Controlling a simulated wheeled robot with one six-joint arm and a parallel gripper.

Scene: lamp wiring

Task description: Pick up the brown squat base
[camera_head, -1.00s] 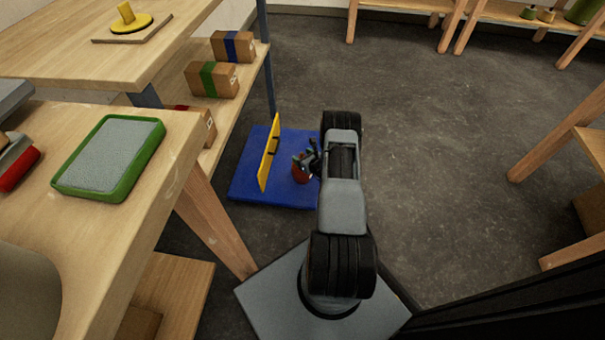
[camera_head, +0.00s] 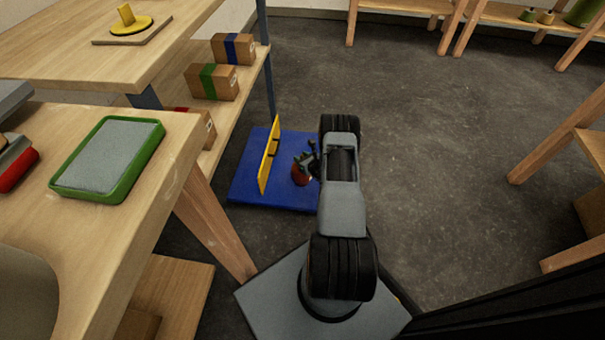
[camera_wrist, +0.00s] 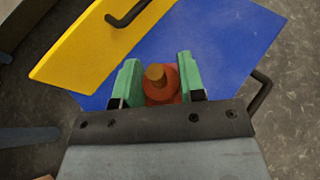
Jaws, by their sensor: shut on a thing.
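The brown squat base (camera_wrist: 160,88) is reddish brown, round and low, with a lighter brown knob on top. In the wrist view it sits between the two green fingers of my gripper (camera_wrist: 161,84), which is shut on it. In the head view the base (camera_head: 300,177) shows as a small reddish shape just below my gripper (camera_head: 308,162), over the blue mat. My arm partly hides it there. I cannot tell whether it touches the mat.
The blue mat (camera_head: 247,182) lies on the floor with an upright yellow panel (camera_head: 269,155) beside my gripper. In the wrist view the yellow panel (camera_wrist: 85,47) has a dark handle. Shelves with boxes (camera_head: 212,82) stand left. Open floor lies to the right.

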